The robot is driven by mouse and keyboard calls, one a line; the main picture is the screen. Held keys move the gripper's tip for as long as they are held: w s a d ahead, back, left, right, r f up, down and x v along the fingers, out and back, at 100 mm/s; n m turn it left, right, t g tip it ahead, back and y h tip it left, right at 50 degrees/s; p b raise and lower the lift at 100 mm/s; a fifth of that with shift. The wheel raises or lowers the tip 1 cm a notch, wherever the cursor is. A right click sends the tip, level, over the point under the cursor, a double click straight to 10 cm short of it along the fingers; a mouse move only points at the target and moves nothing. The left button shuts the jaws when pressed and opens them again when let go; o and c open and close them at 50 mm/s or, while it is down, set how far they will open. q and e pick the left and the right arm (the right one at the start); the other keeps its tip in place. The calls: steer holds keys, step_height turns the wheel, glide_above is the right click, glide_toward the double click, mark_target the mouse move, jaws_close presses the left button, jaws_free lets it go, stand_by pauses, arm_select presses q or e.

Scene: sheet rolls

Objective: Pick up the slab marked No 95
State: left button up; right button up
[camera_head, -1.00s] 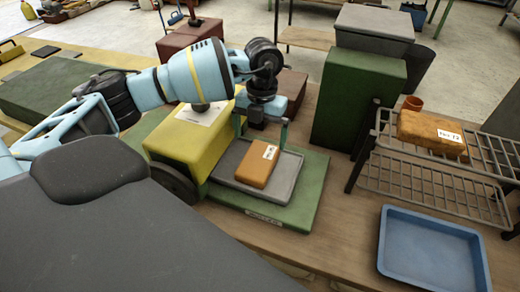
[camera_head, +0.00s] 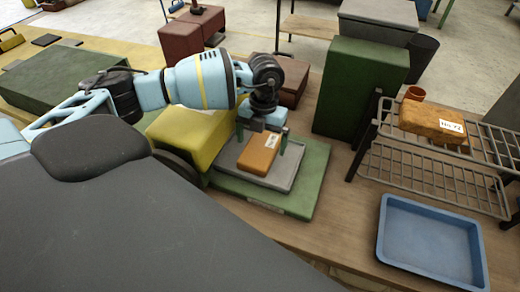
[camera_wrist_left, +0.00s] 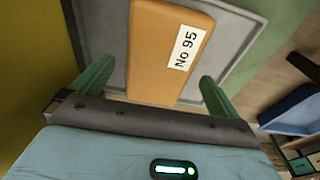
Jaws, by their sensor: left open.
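The orange slab marked No 95 (camera_head: 259,154) lies flat on a grey tray (camera_head: 230,163) on the green base. In the left wrist view the slab (camera_wrist_left: 160,55) shows its white label, which reads No 95. My left gripper (camera_head: 262,146) points down over the slab. Its two green fingers are apart, one on each side of the slab's near end, and the gripper shows open in the left wrist view (camera_wrist_left: 155,85). I cannot tell whether the fingers touch the slab. My right gripper is not in view.
A second orange slab (camera_head: 432,120) with a different label lies on a wire rack (camera_head: 430,180) at the right. A blue tray (camera_head: 430,245) stands in front of the rack. A yellow block (camera_head: 190,138) is left of the grey tray, and a tall green block (camera_head: 360,85) stands behind.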

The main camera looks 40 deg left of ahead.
arm_select(q)
steer(key=shift+s+f, duration=0.1)
steer(key=shift+f, duration=0.75)
steer(key=shift+r, duration=0.1)
steer(key=c, duration=1.3)
step_height(320, 180, up, 4)
steer(key=shift+f, duration=0.1)
steer(key=s+d+r, duration=0.1)
steer(key=s+d, duration=0.9)
steer(key=s, duration=0.2)
steer(key=shift+s+d, duration=0.15)
